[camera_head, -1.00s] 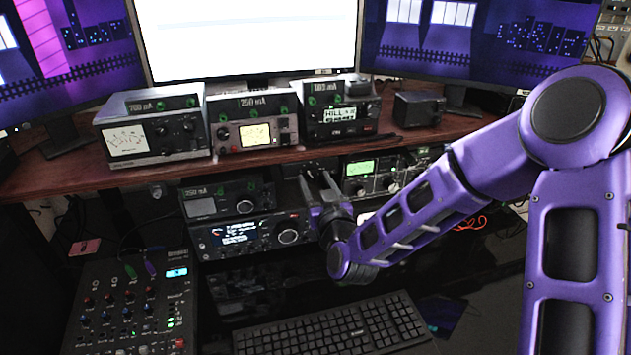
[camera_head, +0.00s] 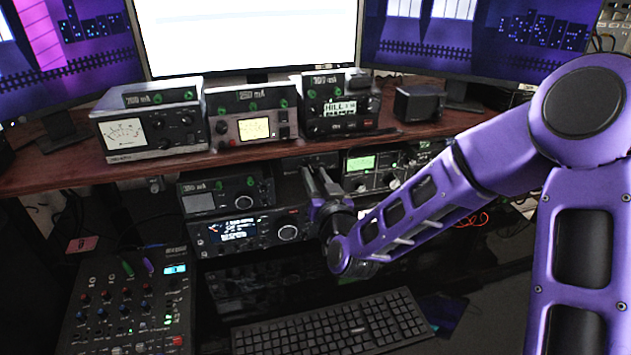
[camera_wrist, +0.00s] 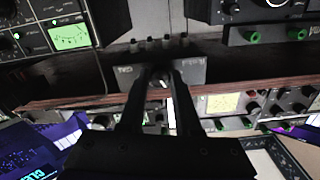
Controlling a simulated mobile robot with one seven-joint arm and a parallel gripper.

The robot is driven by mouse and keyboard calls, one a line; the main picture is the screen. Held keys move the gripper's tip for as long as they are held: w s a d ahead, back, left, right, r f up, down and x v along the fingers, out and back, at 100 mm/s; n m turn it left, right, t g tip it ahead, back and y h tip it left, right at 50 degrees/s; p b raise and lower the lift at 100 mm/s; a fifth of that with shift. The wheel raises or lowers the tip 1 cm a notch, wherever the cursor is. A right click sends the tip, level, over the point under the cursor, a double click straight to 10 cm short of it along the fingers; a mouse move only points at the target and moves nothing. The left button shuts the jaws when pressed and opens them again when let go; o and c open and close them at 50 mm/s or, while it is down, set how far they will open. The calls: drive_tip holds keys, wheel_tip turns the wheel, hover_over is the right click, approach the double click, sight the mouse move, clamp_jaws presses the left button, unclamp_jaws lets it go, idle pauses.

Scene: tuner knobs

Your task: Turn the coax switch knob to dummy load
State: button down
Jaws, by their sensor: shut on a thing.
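The coax switch is a small grey box (camera_wrist: 190,77) with lettering on its face, seen upside down in the wrist view under the wooden shelf edge. My gripper (camera_wrist: 160,78) reaches its front face, and its fingers are shut on the switch knob. The fingers hide most of the knob, so I cannot read which position it points to. In the head view my gripper (camera_head: 316,178) is below the shelf, between the lower radios, and it covers much of the switch.
The wooden shelf (camera_head: 240,157) carries several meters and radios just above my gripper. A radio with a lit display (camera_head: 245,232) stands to the left, and another with a green screen (camera_head: 361,163) to the right. A keyboard (camera_head: 335,325) and a mixer (camera_head: 125,315) lie in front.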

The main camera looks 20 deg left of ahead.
drive_tip(key=m+b, duration=0.3)
drive_tip(key=m, duration=0.2)
drive_tip(key=shift+f+m, duration=0.1)
drive_tip(key=shift+m, duration=0.2)
drive_tip(key=m+b, duration=0.2)
drive_tip(key=m, duration=0.8)
drive_tip(key=shift+r+m+b, duration=0.2)
drive_tip(key=shift+m+b, duration=0.2)
drive_tip(key=m, duration=0.5)
drive_tip(key=shift+m, duration=0.3)
drive_tip(key=c, duration=0.6)
unclamp_jaws()
drive_tip(key=shift+s, duration=0.1)
